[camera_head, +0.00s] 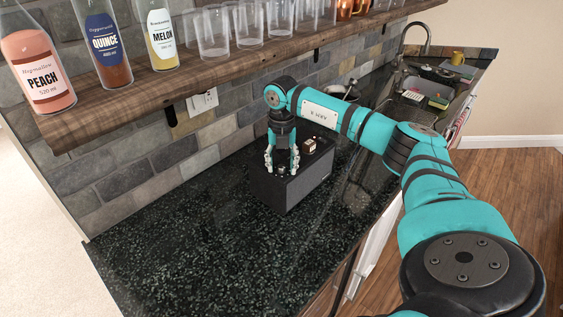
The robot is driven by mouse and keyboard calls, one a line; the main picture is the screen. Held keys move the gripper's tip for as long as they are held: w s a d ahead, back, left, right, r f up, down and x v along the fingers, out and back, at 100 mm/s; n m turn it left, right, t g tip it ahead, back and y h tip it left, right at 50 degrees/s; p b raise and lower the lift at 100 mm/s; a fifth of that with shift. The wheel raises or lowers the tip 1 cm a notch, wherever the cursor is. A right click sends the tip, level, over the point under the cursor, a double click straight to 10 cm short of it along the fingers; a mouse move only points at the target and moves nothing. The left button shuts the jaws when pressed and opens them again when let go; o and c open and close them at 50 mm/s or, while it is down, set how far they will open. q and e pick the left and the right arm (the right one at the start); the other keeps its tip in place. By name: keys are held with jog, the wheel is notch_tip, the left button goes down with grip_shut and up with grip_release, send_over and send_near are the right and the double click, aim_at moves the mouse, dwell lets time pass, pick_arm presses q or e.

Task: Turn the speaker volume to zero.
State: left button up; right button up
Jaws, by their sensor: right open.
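The speaker (296,190) is a dark box on the black speckled counter, close to the tiled wall. A small light brown or gold piece (309,144) shows on its top, toward the far end. My right gripper (281,170) points down over the near end of the speaker's top. Its fingers are apart, around or just above a small dark knob (280,170). I cannot tell whether the fingers touch the knob. My left gripper is not in view.
A wooden shelf (180,82) with bottles and several glasses hangs above the counter, close behind my right arm. The counter (190,255) is clear in front and to the left. A sink area with a faucet (416,38) lies at the far right.

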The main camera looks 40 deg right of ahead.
grip_shut()
